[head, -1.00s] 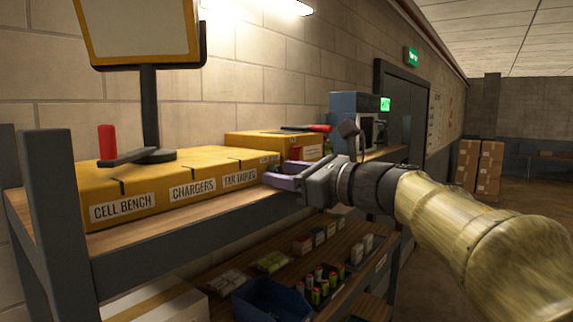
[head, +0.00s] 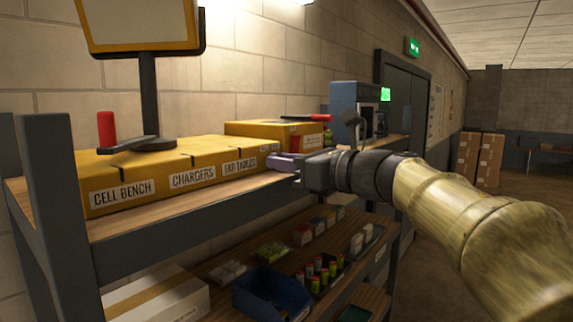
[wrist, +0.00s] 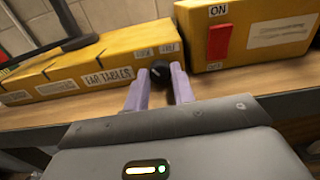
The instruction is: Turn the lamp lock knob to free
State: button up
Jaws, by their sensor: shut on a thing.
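The lamp lock knob (wrist: 158,66) is a small black round knob with a pale mark. It sits on the front of the right end of the long yellow box (wrist: 62,88), below two small labels too blurred to read. My gripper (wrist: 161,78) has its two purple fingers on either side of the knob, shut on it. In the head view my gripper (head: 276,162) is at the right end of the yellow box (head: 135,188) and hides the knob.
Right of the knob, a second yellow box (wrist: 262,38) carries a red switch (wrist: 219,42) marked ON. A lamp (head: 150,100) with a black post stands on the long box. Batteries and a blue bin (head: 270,293) are on the shelf below.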

jog(key=shift+m, duration=1.3)
jog(key=o, duration=1)
jog(key=b+v, duration=0.6)
jog(key=v, duration=1.1)
jog(key=shift+d+b, duration=0.2)
jog(key=shift+b, duration=0.2)
jog(key=shift+s, duration=0.15)
